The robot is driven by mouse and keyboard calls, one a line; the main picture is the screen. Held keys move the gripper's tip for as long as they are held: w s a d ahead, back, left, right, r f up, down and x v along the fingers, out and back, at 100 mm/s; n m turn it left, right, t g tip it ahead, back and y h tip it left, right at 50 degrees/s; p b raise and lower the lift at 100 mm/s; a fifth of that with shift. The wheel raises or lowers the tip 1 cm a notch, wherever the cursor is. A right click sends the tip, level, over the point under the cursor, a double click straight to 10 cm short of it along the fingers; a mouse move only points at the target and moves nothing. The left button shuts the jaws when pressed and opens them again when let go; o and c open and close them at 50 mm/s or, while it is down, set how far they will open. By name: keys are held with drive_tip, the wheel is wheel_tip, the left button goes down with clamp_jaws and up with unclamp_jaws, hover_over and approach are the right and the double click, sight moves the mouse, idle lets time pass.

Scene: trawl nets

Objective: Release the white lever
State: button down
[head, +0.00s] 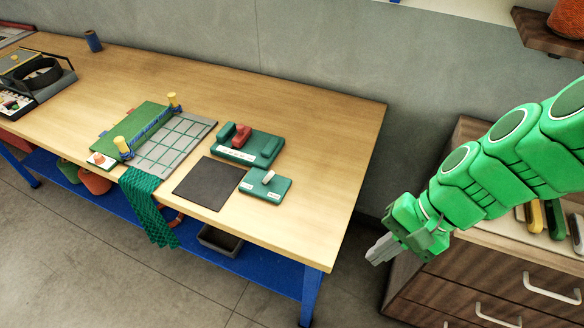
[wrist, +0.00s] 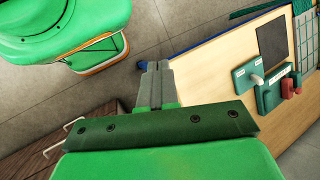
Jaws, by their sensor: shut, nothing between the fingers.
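The white lever (head: 268,176) sticks up from a small green box (head: 264,189) near the right front part of the wooden table. The white lever also shows in the wrist view (wrist: 257,79), at the right, on its green box (wrist: 245,76). My gripper (head: 374,256) is shut and empty. It hangs in the air to the right of the table, in front of the drawer cabinet, well apart from the lever. In the wrist view my gripper (wrist: 154,68) shows its fingers together, pointing toward the floor and table edge.
A larger green block with a red lever (head: 242,134) sits behind the small box. A dark mat (head: 209,183) lies to its left. A green net (head: 150,205) hangs over the front edge. A wooden drawer cabinet (head: 490,292) stands at the right. The table's right end (head: 335,160) is bare.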

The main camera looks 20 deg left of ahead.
drive_tip(key=w+a+f+m+y, duration=0.3)
drive_tip(key=w+a+m+y, duration=0.3)
drive_tip(key=w+a, duration=0.35)
drive_tip(key=w+a+f+m+t+y, duration=0.1)
drive_tip(key=w+f+m, duration=0.1)
drive_tip(key=m, duration=0.1)
drive_tip(key=w+a+f+m+t+y, duration=0.1)
drive_tip(key=w+f+m, duration=0.2)
drive_tip(key=w+a+f+m+t+y, duration=0.1)
drive_tip(key=w+f+m, duration=0.1)
drive_tip(key=w, duration=0.1)
drive_tip(key=shift+w+a+f+m, duration=0.25)
drive_tip(key=shift+a+f+m, duration=0.05)
drive_tip(key=shift+f+m, duration=0.1)
drive_tip(key=shift+w+f+m+t, duration=0.3)
drive_tip(key=shift+w+f+m, duration=0.15)
drive_tip(key=shift+f+m, duration=0.2)
approach(269, 177)
drive_tip(key=shift+w+a+f, duration=0.3)
drive_tip(key=shift+f, duration=0.5)
drive_tip(key=shift+w+a+f, duration=0.25)
drive_tip(key=shift+w+f, duration=0.05)
drive_tip(key=shift+f, duration=0.5)
drive_tip(key=shift+w+a+f, duration=0.3)
drive_tip(key=shift+f, duration=0.55)
drive_tip(key=shift+a+r, duration=0.5)
drive_tip(key=shift+a, duration=0.3)
drive_tip(key=shift+a+r, duration=0.45)
drive_tip(key=shift+a, duration=0.35)
